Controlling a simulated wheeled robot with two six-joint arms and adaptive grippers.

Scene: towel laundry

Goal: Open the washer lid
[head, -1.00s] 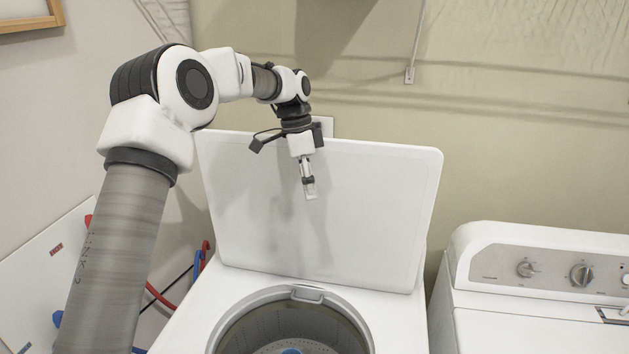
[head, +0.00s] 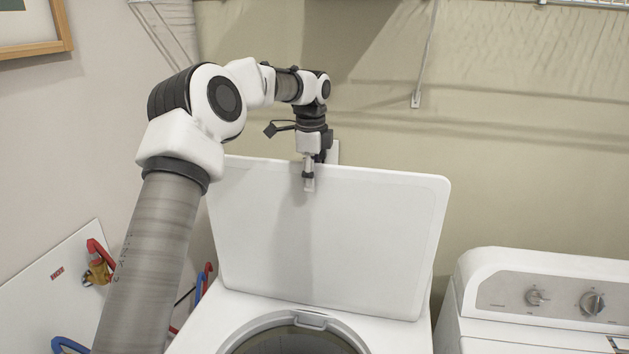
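The white washer lid (head: 335,235) stands raised, leaning back near the wall, with the round washer opening (head: 295,340) uncovered below it in the head view. My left gripper (head: 309,186) points down in front of the lid's upper edge, left of its middle. Its fingers look close together in side view, so I cannot tell whether they are open or shut. I cannot tell whether they touch the lid. My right gripper is not in view.
A second white machine with a knob panel (head: 560,297) stands to the right of the washer. Red and blue hoses (head: 98,252) hang at the left wall. A wall bracket (head: 416,98) and a framed picture (head: 65,45) are higher up.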

